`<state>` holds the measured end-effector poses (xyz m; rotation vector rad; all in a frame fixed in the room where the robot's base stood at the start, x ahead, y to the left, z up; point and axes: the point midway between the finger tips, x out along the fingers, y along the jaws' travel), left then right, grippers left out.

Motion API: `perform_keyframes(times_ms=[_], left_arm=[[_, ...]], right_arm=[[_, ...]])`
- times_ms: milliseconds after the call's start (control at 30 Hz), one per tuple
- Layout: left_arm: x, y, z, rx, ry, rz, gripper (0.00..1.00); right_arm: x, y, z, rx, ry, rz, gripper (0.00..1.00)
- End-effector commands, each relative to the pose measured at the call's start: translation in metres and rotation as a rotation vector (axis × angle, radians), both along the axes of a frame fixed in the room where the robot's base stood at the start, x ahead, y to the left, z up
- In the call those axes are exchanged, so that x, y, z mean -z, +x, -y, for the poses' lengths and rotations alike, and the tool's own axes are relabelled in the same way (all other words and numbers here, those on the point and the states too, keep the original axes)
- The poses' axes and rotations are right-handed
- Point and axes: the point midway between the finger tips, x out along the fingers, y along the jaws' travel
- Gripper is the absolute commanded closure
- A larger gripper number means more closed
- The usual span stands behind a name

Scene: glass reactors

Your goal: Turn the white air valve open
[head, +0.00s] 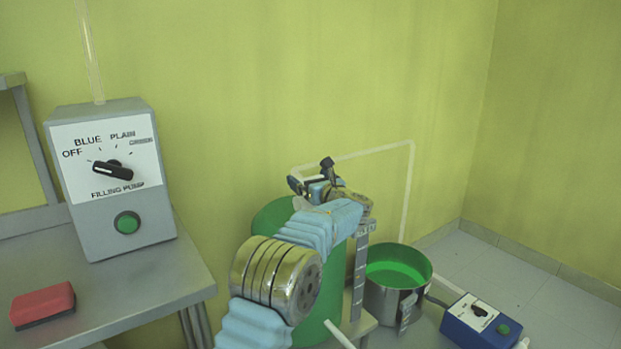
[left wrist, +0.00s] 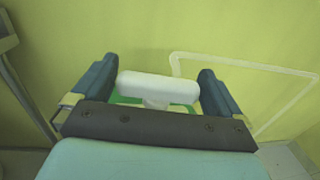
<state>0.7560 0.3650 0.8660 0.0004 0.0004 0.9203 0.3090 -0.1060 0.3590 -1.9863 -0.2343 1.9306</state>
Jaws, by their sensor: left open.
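The white air valve (left wrist: 158,88) shows in the left wrist view as a T-shaped handle with a rounded crossbar lying sideways. My left gripper (left wrist: 157,76) is open, with one dark finger on each side of the crossbar. A small gap shows at each end of the bar, and the fingers do not appear closed on it. In the head view, my left gripper (head: 312,178) is over the top of a green vessel (head: 272,217), and my arm and gripper mostly hide the valve there. My right gripper is not in view.
A thin white pipe (head: 408,190) runs from behind my gripper along the wall and down. A metal pot (head: 386,300) with green inside and a blue control box (head: 482,322) stand at right. The filling pump box (head: 110,180) and red block (head: 43,305) sit on the left table.

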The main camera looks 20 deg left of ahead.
Motion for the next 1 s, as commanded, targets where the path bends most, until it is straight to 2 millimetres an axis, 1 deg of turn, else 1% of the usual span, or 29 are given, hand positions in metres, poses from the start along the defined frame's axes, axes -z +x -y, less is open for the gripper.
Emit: perform_keyframes(times_ms=[167, 200, 433, 533, 800, 1000], left_arm=[[0.0002, 0.0002, 0.0001, 0.0, 0.0, 0.0, 0.0], [0.0002, 0.0, 0.0001, 0.0, 0.0, 0.0, 0.02], [0.0, 0.0, 0.0002, 0.0, 0.0, 0.0, 0.36], [-0.0003, 0.0004, 0.0002, -0.015, 0.001, 0.002, 0.36], [-0.001, 0.0002, 0.0004, -0.131, 0.002, 0.003, 0.36], [-0.0011, -0.0003, 0.0003, -0.135, 0.0, 0.001, 0.36]], right_arm=[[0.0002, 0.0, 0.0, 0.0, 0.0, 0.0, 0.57], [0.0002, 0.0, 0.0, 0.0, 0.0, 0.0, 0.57], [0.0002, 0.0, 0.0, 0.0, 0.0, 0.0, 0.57], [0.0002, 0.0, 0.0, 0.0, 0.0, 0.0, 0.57], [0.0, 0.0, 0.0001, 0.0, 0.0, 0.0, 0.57], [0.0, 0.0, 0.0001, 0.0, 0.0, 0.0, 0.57]])
